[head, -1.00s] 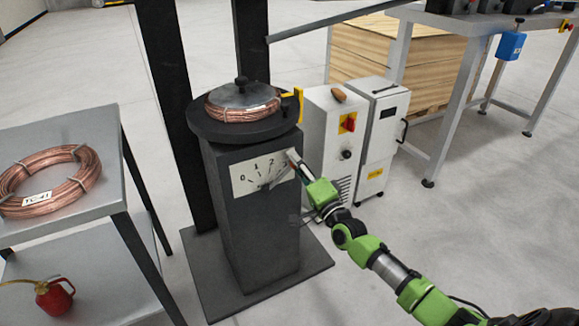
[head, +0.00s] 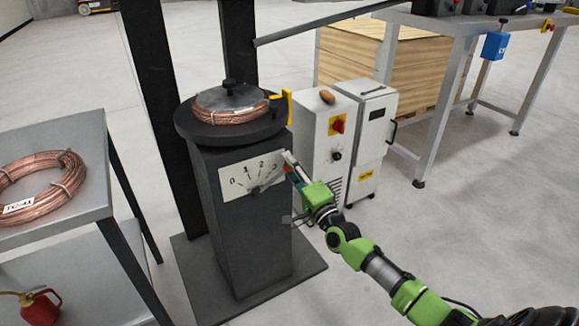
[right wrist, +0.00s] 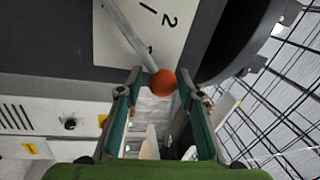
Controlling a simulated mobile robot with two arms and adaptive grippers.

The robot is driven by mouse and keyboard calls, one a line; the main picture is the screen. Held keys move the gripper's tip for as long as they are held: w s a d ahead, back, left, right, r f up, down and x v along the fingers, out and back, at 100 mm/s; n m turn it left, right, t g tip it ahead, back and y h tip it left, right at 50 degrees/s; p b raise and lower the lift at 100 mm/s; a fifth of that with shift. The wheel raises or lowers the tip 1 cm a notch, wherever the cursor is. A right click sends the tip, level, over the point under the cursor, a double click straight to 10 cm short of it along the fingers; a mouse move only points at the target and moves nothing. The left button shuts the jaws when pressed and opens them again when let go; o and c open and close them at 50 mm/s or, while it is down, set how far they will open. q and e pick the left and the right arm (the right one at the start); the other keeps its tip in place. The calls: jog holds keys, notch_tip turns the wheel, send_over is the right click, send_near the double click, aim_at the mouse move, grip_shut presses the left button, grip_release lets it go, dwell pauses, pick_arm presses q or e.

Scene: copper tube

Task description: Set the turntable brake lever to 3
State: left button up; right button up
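The dark turntable pedestal (head: 240,235) carries a pale dial plate (head: 238,182) with the numbers 0 to 3. The plate also shows in the right wrist view (right wrist: 176,40). The brake lever is a light grey rod (right wrist: 128,35) with an orange ball knob (right wrist: 162,82). My right gripper (head: 289,163) is at the plate's right side, by the 3. In the right wrist view its fingers (right wrist: 163,85) are apart, with the knob between the tips and gaps showing on both sides. The lever's exact reading is hard to tell. My left gripper is not in view.
A copper coil (head: 235,117) lies on the round turntable (head: 190,128) above the dial. A grey-white cabinet (head: 318,128) stands close behind my right gripper. A table (head: 95,125) with another coil (head: 72,188) stands at the left. Open floor lies at the front right.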

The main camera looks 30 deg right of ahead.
dwell(0.3)
jog(key=s+f, duration=0.2)
jog(key=s, duration=0.9)
jog(key=shift+s+d+f, duration=0.15)
jog(key=shift+s+d, duration=0.05)
jog(key=shift+s, duration=0.2)
